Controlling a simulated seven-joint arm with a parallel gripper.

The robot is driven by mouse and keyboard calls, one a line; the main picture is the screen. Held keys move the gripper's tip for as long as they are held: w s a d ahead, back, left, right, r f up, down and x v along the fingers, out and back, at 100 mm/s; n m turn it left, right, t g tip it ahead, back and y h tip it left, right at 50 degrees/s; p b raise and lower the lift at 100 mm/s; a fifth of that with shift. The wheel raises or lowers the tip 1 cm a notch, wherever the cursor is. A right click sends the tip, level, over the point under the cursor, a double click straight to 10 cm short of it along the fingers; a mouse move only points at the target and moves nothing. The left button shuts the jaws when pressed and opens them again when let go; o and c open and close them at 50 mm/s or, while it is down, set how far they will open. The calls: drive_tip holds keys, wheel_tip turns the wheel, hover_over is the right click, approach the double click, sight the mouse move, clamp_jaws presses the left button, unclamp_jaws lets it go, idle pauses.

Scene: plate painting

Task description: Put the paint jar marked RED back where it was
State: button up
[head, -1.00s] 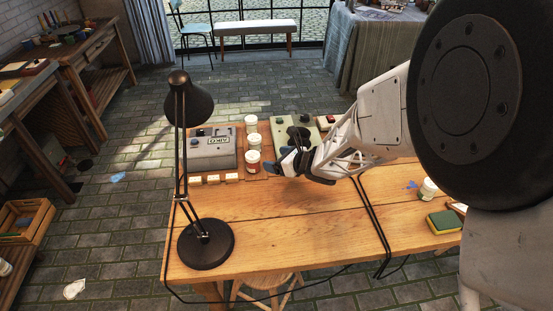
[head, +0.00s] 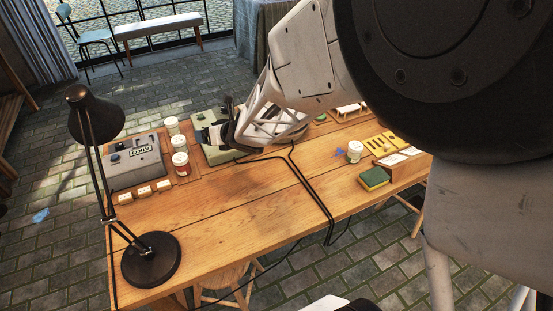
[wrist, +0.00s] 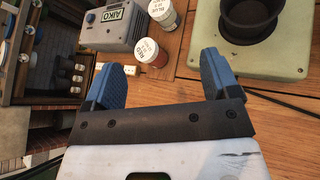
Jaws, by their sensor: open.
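The RED jar (head: 181,164), white-lidded with red paint showing, stands upright at the near end of a row of white-lidded jars on a wooden board. In the wrist view its lid reads RED (wrist: 150,52), and the BLUE jar (wrist: 164,14) is just beyond it. My gripper (head: 208,134) is to the right of and behind the RED jar in the head view, over the green device. In the wrist view my blue fingers (wrist: 160,72) are spread wide and empty, with the RED jar seen in the gap beyond their tips. Nothing touches the jar there.
A grey AIKO box (head: 135,160) is left of the jars. A green device (head: 222,153) with a dark round cup (wrist: 250,18) is right of them. A black lamp (head: 150,258) stands at the front left. Another jar (head: 355,150) and a sponge (head: 374,178) are on the right.

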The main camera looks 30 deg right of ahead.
drive_tip(key=s+d+r+m+g+h, duration=0.1)
drive_tip(key=s+d+r+m+h, duration=0.3)
drive_tip(key=s+r+m, duration=0.45)
drive_tip(key=s+d+r+m+g+h, duration=0.1)
drive_tip(key=s+d+r+m+h, duration=0.4)
drive_tip(key=m, duration=0.7)
drive_tip(key=s+a+r+m+g+y, duration=0.1)
drive_tip(key=s+a+r+m+g, duration=0.1)
drive_tip(key=s+m, duration=0.6)
drive_tip(key=s+a+r+m+g+y, duration=0.2)
drive_tip(key=s+m+g, duration=0.2)
drive_tip(key=s+m, duration=0.5)
drive_tip(key=s, duration=0.4)
drive_tip(key=shift+s+r+g, duration=0.3)
drive_tip(key=shift+s+r, duration=0.05)
